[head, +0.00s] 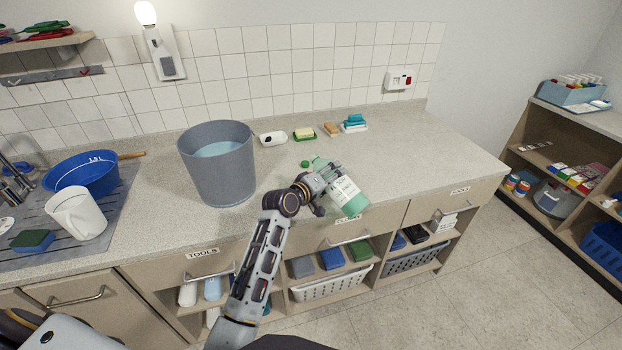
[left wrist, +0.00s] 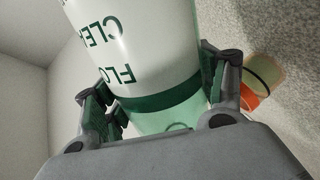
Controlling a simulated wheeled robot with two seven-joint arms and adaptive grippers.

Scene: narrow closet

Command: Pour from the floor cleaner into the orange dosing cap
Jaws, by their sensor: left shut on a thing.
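The floor cleaner (head: 347,196) is a pale green bottle with a white label and green lettering. My left gripper (head: 327,177) is shut around it and holds it tilted near the counter's front edge. In the left wrist view the bottle (left wrist: 140,50) sits between both fingers, its lettering upside down. An orange piece (left wrist: 249,99), which looks like the dosing cap, shows partly behind the right finger there, beside a yellowish round shape. I cannot make out the orange cap in the head view. My right gripper is out of view.
A grey bucket (head: 218,165) stands to the left. Soap and sponges (head: 354,122) lie along the back. A white jug (head: 76,213) and blue basin (head: 87,174) are at the sink.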

